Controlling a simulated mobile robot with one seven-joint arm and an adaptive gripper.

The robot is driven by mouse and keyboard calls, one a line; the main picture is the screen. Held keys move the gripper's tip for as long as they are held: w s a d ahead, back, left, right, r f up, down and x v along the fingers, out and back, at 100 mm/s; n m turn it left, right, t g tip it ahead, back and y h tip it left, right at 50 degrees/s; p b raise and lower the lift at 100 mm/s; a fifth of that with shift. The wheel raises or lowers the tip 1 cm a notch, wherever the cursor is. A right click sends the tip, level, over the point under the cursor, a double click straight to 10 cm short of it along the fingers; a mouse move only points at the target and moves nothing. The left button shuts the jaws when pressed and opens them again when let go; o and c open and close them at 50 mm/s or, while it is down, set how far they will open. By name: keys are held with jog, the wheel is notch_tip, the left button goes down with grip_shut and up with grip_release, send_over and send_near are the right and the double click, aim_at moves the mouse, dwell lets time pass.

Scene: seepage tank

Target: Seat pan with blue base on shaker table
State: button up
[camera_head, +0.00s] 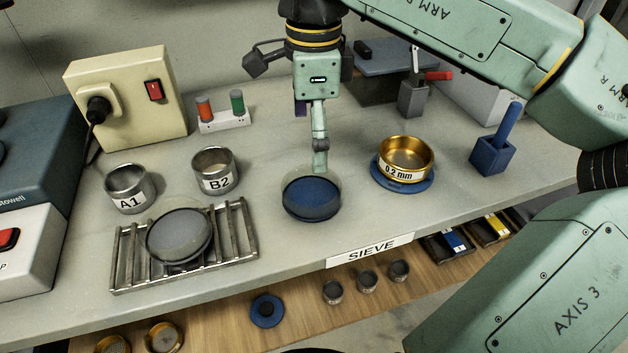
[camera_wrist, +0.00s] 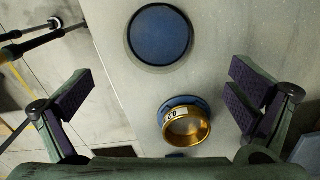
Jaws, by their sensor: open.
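The pan with blue base (camera_head: 311,199) is a shallow round dish with a clear wall. It stands upright on the bench, left of the brass sieve. The wrist view shows its blue disc (camera_wrist: 160,36) at the top. My gripper (camera_head: 313,140) points down just behind the pan in the head view. In the wrist view its fingers (camera_wrist: 165,98) are wide apart with nothing between them. No part is labelled as the shaker table; a flat blue-grey plate (camera_head: 398,57) on a dark block stands at the back, partly behind my arm, and I cannot tell if it is that.
A brass 0.2 mm sieve (camera_head: 405,158) sits on a blue disc (camera_head: 402,186). A grey pan (camera_head: 180,236) rests on a metal rack (camera_head: 238,249). Cups A1 (camera_head: 129,190) and B2 (camera_head: 215,172) stand behind it. A blue holder (camera_head: 493,155) is right. Bench is clear around the blue pan.

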send_over(313, 196)
jog(key=f, duration=0.5)
jog(key=shift+d+p, duration=0.3)
jog(key=shift+p, duration=0.05)
jog(key=shift+a+f+p, duration=0.15)
jog(key=shift+f+p, duration=0.3)
jog(key=shift+f, duration=1.05)
jog(key=shift+a+f+p, duration=0.1)
jog(key=shift+f+p, duration=0.35)
jog(key=shift+f, duration=1.05)
jog(key=shift+c, duration=0.5)
jog(key=c, duration=1)
jog(key=shift+r, duration=0.1)
